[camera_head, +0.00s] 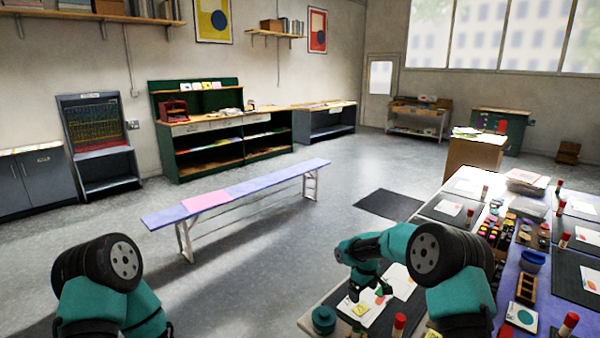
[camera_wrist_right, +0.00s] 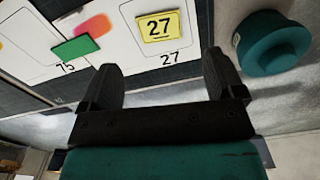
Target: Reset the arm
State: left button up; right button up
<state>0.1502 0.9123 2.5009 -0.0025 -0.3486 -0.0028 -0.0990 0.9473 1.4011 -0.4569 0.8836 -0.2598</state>
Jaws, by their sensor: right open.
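My right gripper (camera_head: 364,284) is over the near left end of the collage table (camera_head: 318,296). In the right wrist view, my right gripper (camera_wrist_right: 160,75) has its two dark fingers wide apart with nothing between them. Beyond the fingers lie white cards with a yellow tile marked 27 (camera_wrist_right: 159,27) and a green block (camera_wrist_right: 76,48) beside the number 75. A teal round pot (camera_wrist_right: 272,42) is to the right of the fingers. My left arm shows at lower left in the head view, over the floor; its gripper is out of frame.
The table, on the right, holds a red-capped stick (camera_head: 398,325), a blue bowl (camera_head: 532,261), dark mats and several other supplies. A long bench (camera_head: 240,188) stands on open floor (camera_head: 255,260) to the left. Shelves line the back wall.

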aim_at(361, 309)
notch_tip(361, 309, down, 7)
jog(key=shift+r, duration=0.1)
notch_tip(361, 309, up, 4)
jog(key=shift+r, duration=0.9)
